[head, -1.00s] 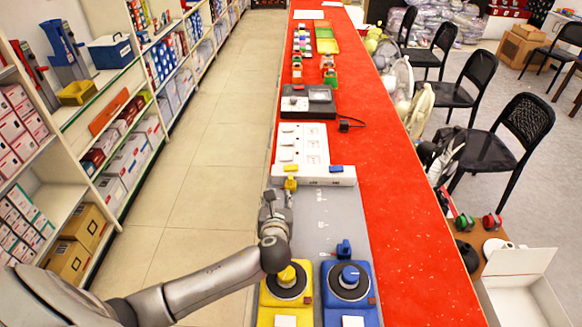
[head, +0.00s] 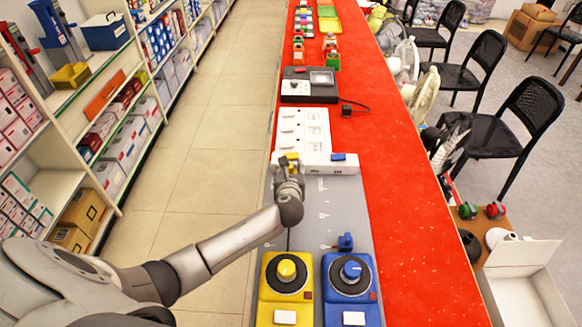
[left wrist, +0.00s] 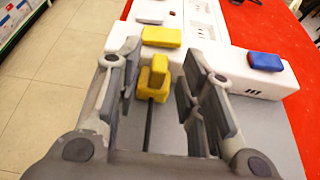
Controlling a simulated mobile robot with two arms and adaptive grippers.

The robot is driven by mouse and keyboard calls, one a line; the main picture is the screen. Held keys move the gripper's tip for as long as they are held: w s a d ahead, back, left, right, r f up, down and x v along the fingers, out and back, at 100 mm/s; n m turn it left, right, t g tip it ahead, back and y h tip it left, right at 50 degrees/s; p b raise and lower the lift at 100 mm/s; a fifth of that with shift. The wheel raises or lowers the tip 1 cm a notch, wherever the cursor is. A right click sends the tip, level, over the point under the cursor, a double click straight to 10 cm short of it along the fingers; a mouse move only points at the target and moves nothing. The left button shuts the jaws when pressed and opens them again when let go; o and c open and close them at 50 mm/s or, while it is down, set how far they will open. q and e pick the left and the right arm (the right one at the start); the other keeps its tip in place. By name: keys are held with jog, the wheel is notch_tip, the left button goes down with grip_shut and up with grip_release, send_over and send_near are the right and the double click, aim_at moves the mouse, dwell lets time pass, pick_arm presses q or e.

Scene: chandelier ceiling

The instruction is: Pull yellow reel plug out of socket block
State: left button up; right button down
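The white socket block (head: 318,166) lies across the grey mat. A yellow piece (left wrist: 162,37) and a blue piece (left wrist: 265,61) sit on its top. The yellow plug (left wrist: 154,80) is at the block's near face, with a dark cable trailing back towards the yellow reel (head: 286,274). My left gripper (head: 289,165) is at the block's left part. In the left wrist view my left gripper (left wrist: 161,62) is open, with one finger on each side of the yellow plug and gaps between. The head view mostly hides the plug. My right gripper is not in view.
The blue reel (head: 348,273) stands right of the yellow one, with a blue plug (head: 345,242) just behind it. A white panel (head: 303,130) and a dark device (head: 309,86) lie beyond the block. The red counter (head: 395,200) is clear on the right.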

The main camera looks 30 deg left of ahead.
pick_arm(q)
jog(key=shift+x, duration=0.95)
jog(key=shift+r, duration=0.1)
grip_shut()
